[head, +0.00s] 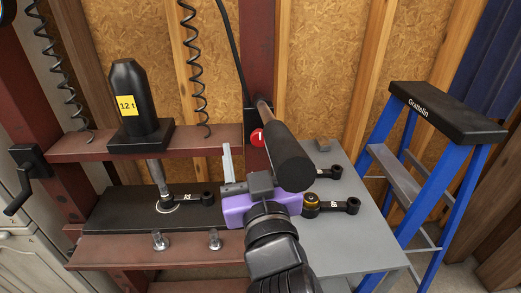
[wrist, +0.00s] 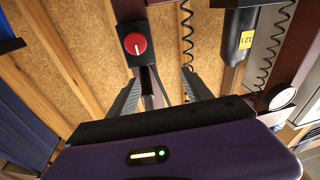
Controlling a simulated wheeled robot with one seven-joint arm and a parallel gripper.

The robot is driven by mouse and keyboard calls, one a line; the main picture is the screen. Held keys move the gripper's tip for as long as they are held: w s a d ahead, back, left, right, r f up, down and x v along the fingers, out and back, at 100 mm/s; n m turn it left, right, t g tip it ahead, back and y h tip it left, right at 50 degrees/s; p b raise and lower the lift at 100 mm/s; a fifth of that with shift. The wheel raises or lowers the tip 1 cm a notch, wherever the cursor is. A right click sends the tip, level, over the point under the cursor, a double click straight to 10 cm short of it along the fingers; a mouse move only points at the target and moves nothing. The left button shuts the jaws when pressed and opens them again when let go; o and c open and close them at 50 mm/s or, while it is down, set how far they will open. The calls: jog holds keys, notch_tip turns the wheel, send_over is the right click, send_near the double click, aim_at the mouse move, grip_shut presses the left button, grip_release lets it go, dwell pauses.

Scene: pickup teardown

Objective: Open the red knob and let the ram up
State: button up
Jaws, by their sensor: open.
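The red knob (head: 257,137) sits on the dark red upright of the press, with a white mark on it. It also shows in the wrist view (wrist: 135,43), above and left of the gap between the fingers. My gripper (head: 246,166) is open and empty, apart from the knob, below it in the head view. One finger shows there; the other is hidden behind the black-gripped lever (head: 285,160). Both fingers show in the wrist view (wrist: 160,82). The ram (head: 156,172) extends down from the black 12 t cylinder (head: 132,100) to a ring-shaped part on the black plate.
The lever reaches out over my gripper. Black rod-like parts (head: 335,206) lie on the grey table (head: 365,245). A blue stepladder (head: 440,115) stands at the right. A crank handle (head: 25,180) sticks out at the left. Coiled cables (head: 192,70) hang at the back.

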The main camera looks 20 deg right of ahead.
aim_at(260, 139)
jog(key=shift+w+d+f+m+g+h+p, duration=0.3)
jog(key=shift+w+d+f, duration=0.25)
jog(key=shift+w+d, duration=0.4)
jog(key=shift+w+d+f+m+g+h+p, duration=0.3)
jog(key=shift+w+d+f, duration=0.3)
jog(key=shift+w, duration=0.65)
jog(key=shift+w+d+f+m+g+h+p, duration=0.25)
jog(key=shift+w+d+f+m, duration=0.2)
jog(key=shift+w+d, duration=0.55)
jog(key=shift+w+a, duration=0.1)
jog(key=shift+a, duration=0.05)
grip_shut()
